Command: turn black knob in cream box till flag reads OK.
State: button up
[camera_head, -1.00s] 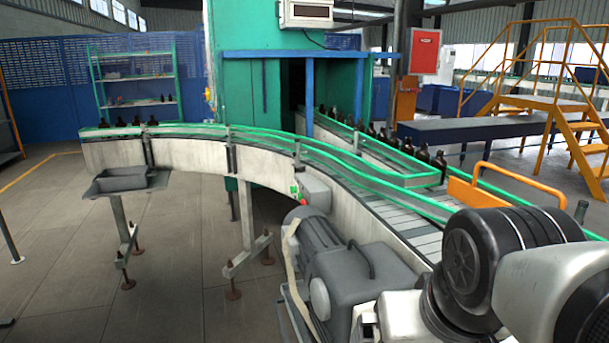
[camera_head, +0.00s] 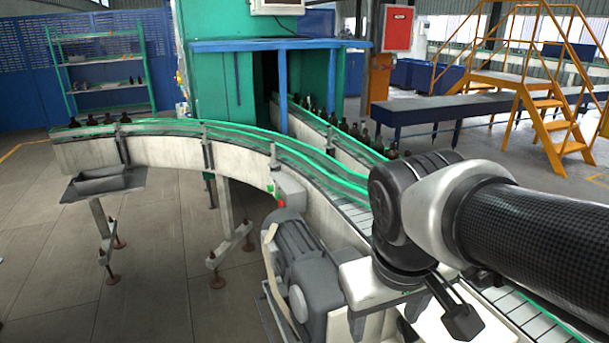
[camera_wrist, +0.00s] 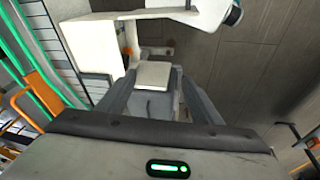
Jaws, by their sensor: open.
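I cannot make out a black knob or a flag in either view. A pale cream-white box with a dark panel (camera_head: 277,6) is cut off at the top of the head view, high on the green housing, but I cannot tell whether it is the cream box. In the wrist view my gripper (camera_wrist: 153,88) is open, its two grey fingers apart. A small pale flat-topped piece (camera_wrist: 153,75) shows between the fingers; I cannot tell what it is or whether they touch it. In the head view my arm reaches in from the right and its end is low at the right.
A curved conveyor (camera_head: 175,148) with green rails crosses the middle, with amber bottles (camera_head: 340,122) on its far stretch. A grey motor (camera_head: 300,262) sits by its near side. A red box (camera_head: 397,27) and yellow stairs (camera_head: 535,90) stand behind.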

notch_tip(320, 180, down, 10)
jog(key=w+d+n+g+h+b, duration=0.1)
jog(key=d+n+g+h+b, duration=0.15)
jog(key=n+g+h, duration=0.2)
jog(key=n+t+h+b, duration=0.7)
jog(key=n+h, duration=0.5)
jog(key=n, duration=0.4)
send_near(401, 330)
jog(key=shift+m+y, duration=0.25)
jog(key=x, duration=0.8)
jog(key=shift+d+r, duration=0.2)
jog(key=shift+d, duration=0.2)
jog(key=c, duration=0.8)
